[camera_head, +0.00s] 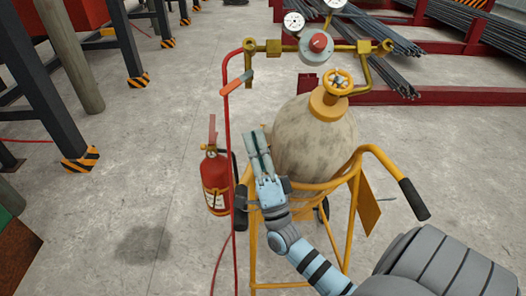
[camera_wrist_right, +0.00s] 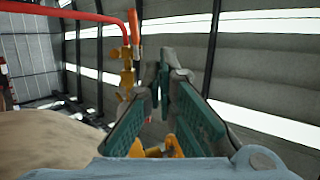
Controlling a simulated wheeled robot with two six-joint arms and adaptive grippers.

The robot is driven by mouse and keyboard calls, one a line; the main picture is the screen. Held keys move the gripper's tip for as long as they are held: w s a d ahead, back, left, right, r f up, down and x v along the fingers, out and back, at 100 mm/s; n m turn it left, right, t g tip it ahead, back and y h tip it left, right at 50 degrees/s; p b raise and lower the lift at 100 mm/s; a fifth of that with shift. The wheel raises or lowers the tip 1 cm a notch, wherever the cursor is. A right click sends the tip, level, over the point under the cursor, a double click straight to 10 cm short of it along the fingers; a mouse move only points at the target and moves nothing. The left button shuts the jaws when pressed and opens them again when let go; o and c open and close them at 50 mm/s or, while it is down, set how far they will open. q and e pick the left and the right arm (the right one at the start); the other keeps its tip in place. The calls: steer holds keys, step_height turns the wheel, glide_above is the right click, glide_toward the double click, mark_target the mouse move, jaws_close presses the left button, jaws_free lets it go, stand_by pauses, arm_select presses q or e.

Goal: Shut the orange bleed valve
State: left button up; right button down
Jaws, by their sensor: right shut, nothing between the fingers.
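The orange bleed valve shows as a slanted orange lever (camera_head: 237,84) at the left end of the brass manifold, close to the red hose. In the right wrist view an orange handle (camera_wrist_right: 134,27) stands above brass fittings (camera_wrist_right: 127,55), left of the fingertips. My right gripper (camera_head: 257,136) is below the lever, in front of the left side of the tank, apart from the valve. Its fingers meet at the tips in the wrist view (camera_wrist_right: 161,75) with nothing between them. My left gripper is not in view.
A pale tank (camera_head: 315,138) with a yellow handwheel (camera_head: 338,82) stands in a yellow cart (camera_head: 350,222). Gauges (camera_head: 294,23) and a red knob (camera_head: 319,43) sit above. A red extinguisher (camera_head: 215,180) and the red hose (camera_head: 228,125) stand left of the gripper.

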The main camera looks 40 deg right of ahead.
steer(key=s+a, duration=0.1)
steer(key=s, duration=0.4)
steer(key=n+g+y+p, duration=0.2)
steer(key=n+y, duration=0.7)
steer(key=y, duration=0.2)
glide_toward(237, 83)
steer(key=w+a+r+p, duration=0.1)
steer(key=w+a+r, duration=0.1)
steer(key=w, duration=0.3)
steer(key=shift+a+r+m+t+y+p, duration=0.15)
steer(key=shift+r+m+t+y+p, duration=0.15)
steer(key=shift+r+p, duration=0.15)
steer(key=shift+w, duration=0.2)
steer(key=shift+w+a+m+t+h+b, duration=0.15)
steer(key=shift+m+t+h+b, duration=0.15)
steer(key=shift+m+h+b, duration=0.6)
